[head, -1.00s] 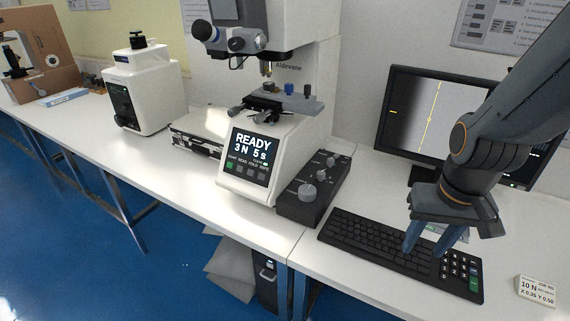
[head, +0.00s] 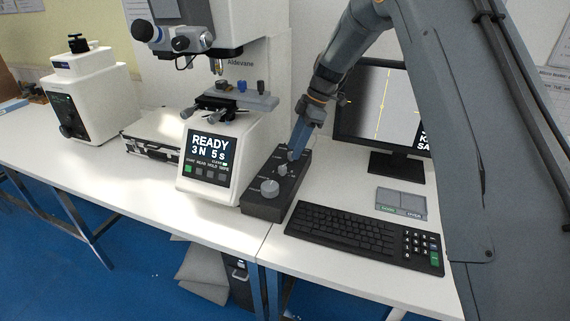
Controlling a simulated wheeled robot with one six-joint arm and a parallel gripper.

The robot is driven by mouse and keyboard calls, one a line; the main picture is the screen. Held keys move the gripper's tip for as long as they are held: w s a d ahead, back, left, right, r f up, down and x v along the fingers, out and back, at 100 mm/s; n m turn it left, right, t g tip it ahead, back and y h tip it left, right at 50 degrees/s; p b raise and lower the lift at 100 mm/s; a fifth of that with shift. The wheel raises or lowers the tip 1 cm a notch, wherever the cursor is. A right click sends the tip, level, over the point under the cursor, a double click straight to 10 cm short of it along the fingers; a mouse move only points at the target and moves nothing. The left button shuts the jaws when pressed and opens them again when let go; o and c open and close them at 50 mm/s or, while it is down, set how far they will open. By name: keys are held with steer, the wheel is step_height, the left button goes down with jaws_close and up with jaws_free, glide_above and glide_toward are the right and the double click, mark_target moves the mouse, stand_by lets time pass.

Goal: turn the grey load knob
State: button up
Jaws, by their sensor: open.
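A dark control box (head: 262,206) on the bench carries a row of grey knobs. The large front knob (head: 270,187) is in clear view. A smaller middle knob (head: 282,169) shows behind it, and the rear knob is largely hidden by my fingers. The labels are too small to read, so I cannot tell which is the load knob. My gripper (head: 294,153) is open and points down over the rear part of the box, its fingertips at the rear knob. I cannot tell whether they touch it.
The tester's screen (head: 209,153) reads "READY 3 N 5 s" left of the box. A keyboard (head: 362,236) lies to the right, with a monitor (head: 375,105) and a grey two-part tray (head: 401,203) behind it. The tester's stage (head: 240,100) overhangs near my gripper.

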mark_target(283, 167)
steer(key=shift+n, duration=0.4)
steer(key=p+x, duration=0.1)
steer(key=x, duration=0.1)
steer(key=p+x, duration=0.1)
steer(key=x, duration=0.2)
steer(key=p+x, duration=0.1)
steer(key=x, duration=0.2)
steer(key=shift+w+a, duration=0.3)
steer(key=shift+w, duration=0.1)
jaws_close()
